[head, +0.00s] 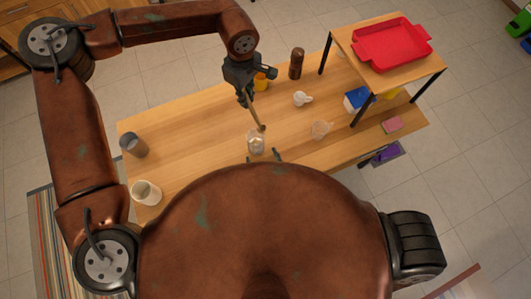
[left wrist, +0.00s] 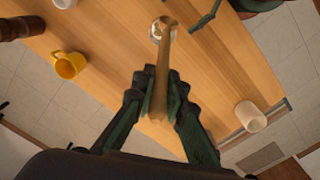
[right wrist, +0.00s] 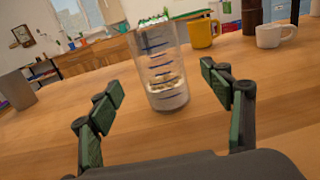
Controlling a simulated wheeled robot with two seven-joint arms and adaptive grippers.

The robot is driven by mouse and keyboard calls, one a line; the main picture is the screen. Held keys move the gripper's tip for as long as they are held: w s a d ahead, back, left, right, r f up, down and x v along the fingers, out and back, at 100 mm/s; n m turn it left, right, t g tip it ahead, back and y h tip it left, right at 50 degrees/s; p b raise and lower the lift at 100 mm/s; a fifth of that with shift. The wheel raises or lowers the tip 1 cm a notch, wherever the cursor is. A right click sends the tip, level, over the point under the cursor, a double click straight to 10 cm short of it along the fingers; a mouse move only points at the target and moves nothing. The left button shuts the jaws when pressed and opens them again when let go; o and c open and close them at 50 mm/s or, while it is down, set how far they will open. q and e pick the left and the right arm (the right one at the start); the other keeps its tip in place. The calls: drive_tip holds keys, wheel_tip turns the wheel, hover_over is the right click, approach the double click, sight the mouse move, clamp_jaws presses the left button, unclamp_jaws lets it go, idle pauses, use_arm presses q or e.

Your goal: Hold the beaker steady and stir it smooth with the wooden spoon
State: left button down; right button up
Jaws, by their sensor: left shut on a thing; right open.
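The clear beaker (head: 256,146) stands upright on the wooden table. The right wrist view shows the beaker (right wrist: 163,75) with blue marks and whitish contents low inside. My left gripper (head: 245,98) is shut on the wooden spoon (head: 254,116), which also shows in the left wrist view (left wrist: 161,75). The spoon's lower end appears near the beaker's rim in the head view; no spoon shows inside the beaker in the right wrist view. My right gripper (right wrist: 162,90) is open, its fingers to either side of the beaker and apart from it. My body hides most of it in the head view.
A yellow mug (head: 261,82), brown grinder (head: 296,64) and white cup (head: 302,99) stand behind the beaker. A grey cup (head: 133,145) and white container (head: 146,192) are left. A raised shelf holds a red tray (head: 392,45).

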sight(253, 135)
drive_tip(key=x, duration=0.7)
drive_tip(key=shift+w+a+f, duration=0.1)
drive_tip(key=shift+w, duration=0.25)
drive_tip(key=shift+c, duration=0.5)
drive_tip(key=c, duration=1.3)
